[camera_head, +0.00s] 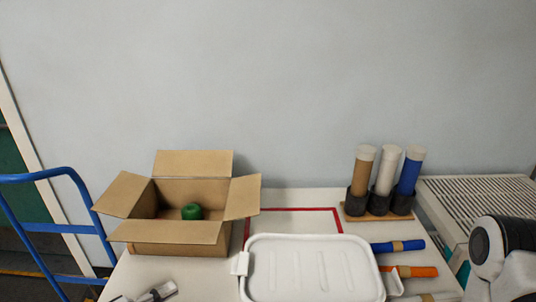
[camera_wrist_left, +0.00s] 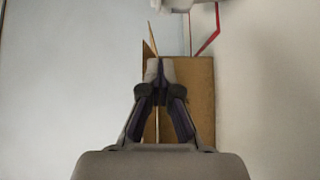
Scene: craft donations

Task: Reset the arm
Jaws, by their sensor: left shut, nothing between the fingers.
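My left gripper (camera_head: 157,292) is at the bottom left of the head view, low at the table's front edge and in front of the cardboard box. In the left wrist view my left gripper (camera_wrist_left: 160,65) points up the picture. Its dark fingers are together, with nothing between them. The brown cardboard (camera_wrist_left: 204,90) of the box shows behind the fingers. My right arm shows at the right edge of the head view, but its gripper is out of view.
The open cardboard box (camera_head: 170,237) holds a green round item (camera_head: 191,211). A white tray (camera_head: 312,270) lies beside it, over a red outline (camera_head: 292,209). Three tubes stand in a rack (camera_head: 378,217) at the back right. Blue (camera_head: 398,246) and orange (camera_head: 415,271) rolls lie right.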

